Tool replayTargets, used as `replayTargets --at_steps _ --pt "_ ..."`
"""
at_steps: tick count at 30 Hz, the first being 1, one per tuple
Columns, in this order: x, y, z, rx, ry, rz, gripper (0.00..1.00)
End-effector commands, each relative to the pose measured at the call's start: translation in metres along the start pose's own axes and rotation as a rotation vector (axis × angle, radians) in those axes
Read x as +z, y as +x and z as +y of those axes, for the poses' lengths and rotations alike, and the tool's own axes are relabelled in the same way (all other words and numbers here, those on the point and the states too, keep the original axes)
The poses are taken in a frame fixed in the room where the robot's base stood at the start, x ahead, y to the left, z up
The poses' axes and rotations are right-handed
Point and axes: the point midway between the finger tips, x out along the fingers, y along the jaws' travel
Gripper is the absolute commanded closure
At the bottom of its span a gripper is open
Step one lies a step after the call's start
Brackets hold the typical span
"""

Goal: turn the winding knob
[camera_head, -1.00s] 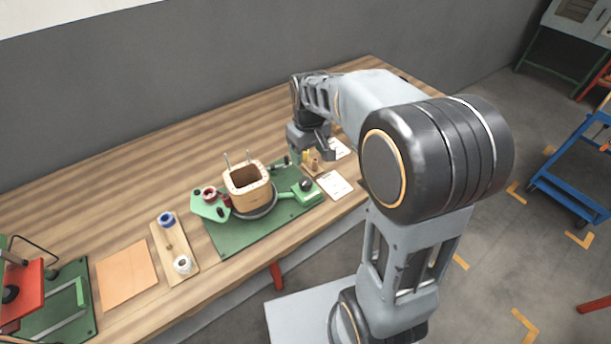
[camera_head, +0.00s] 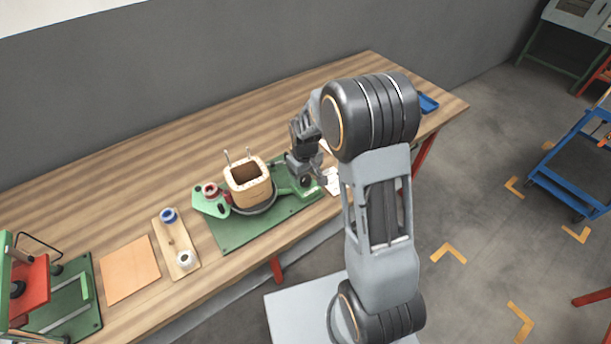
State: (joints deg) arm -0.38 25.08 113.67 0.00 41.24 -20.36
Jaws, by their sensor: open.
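The winding knob (camera_head: 305,181) is a small dark knob on the green housing at the right end of the winding fixture. The fixture's green base plate (camera_head: 232,236) lies on the bench. A wooden coil former (camera_head: 248,190) with two upright pins stands on it, over a dark round turntable. My gripper (camera_head: 308,174) is open, pointing down right over the knob. Its fingers are small and dark here, and I cannot tell whether they touch the knob or sit just above it.
A wooden strip (camera_head: 171,244) holds a blue spool (camera_head: 168,215) and a white spool (camera_head: 185,259). An orange sheet (camera_head: 130,271) lies left of it. A red and green press (camera_head: 37,290) stands at far left. A blue tray (camera_head: 428,104) sits at the far right bench end. The back bench is clear.

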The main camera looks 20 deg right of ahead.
Motion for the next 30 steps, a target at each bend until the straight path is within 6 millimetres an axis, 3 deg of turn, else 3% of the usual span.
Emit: replayTargets --at_steps 14,30 --pt "0.0002 0.0110 -0.0005 0.000 -0.001 0.000 0.32" --pt "0.0002 0.0106 -0.0004 0.000 -0.001 0.000 0.81"
